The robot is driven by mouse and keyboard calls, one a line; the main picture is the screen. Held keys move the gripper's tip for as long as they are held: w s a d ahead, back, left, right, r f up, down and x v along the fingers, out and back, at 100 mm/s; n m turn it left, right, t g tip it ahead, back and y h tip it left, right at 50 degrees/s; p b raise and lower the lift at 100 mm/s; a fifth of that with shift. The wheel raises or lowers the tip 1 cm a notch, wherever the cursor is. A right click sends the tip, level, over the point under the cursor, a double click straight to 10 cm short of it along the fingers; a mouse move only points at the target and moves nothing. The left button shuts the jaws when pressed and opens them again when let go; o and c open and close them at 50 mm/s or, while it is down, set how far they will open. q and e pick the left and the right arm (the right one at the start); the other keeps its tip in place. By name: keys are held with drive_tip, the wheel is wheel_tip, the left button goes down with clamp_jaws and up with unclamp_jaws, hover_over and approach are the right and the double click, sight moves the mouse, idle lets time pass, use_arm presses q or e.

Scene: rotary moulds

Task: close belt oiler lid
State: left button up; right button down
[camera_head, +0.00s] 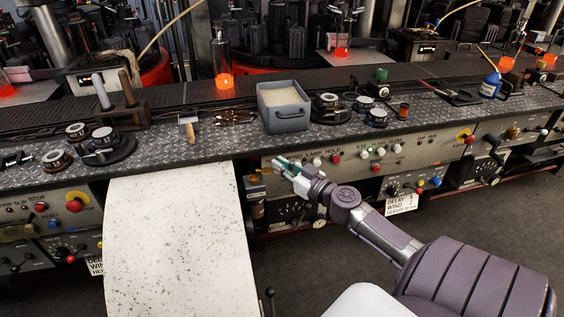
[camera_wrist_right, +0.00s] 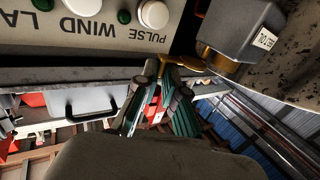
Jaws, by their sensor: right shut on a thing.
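The belt oiler (camera_wrist_right: 236,32) is a small dark grey box with a white label and a brass collar, at the upper right of the right wrist view. A brass lid (camera_wrist_right: 188,62) stands out sideways from the collar, apparently open. My right gripper (camera_wrist_right: 162,74) has its fingertips closed together at the lid's outer end; its thin edge there is partly hidden. In the head view, the oiler (camera_head: 256,187) is on the machine front beside the white sheet, and my right gripper (camera_head: 284,165) is just right of it. My left gripper is out of view.
The control panel (camera_head: 370,158) with knobs and lamps lies right behind my right gripper. The bench (camera_head: 215,150) above carries a grey bin (camera_head: 284,118), moulds and tools. A white sheet (camera_head: 180,245) slopes down at the left. The floor in front is open at the right.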

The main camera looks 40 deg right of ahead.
drive_tip(key=s+a+m+g+h+p, duration=0.2)
drive_tip(key=a+m+g+h+p, duration=0.4)
drive_tip(key=m+h+p, duration=0.5)
drive_tip(key=shift+a+m+g+h+p, duration=0.35)
drive_tip(key=shift+g+h+p, duration=0.65)
drive_tip(key=shift+h+p, duration=1.55)
drive_tip(key=c, duration=1.3)
unclamp_jaws()
drive_tip(key=shift+o, duration=0.2)
drive_tip(key=shift+d, duration=0.1)
drive_tip(key=shift+d+y, duration=0.1)
drive_tip(key=shift+y, duration=0.15)
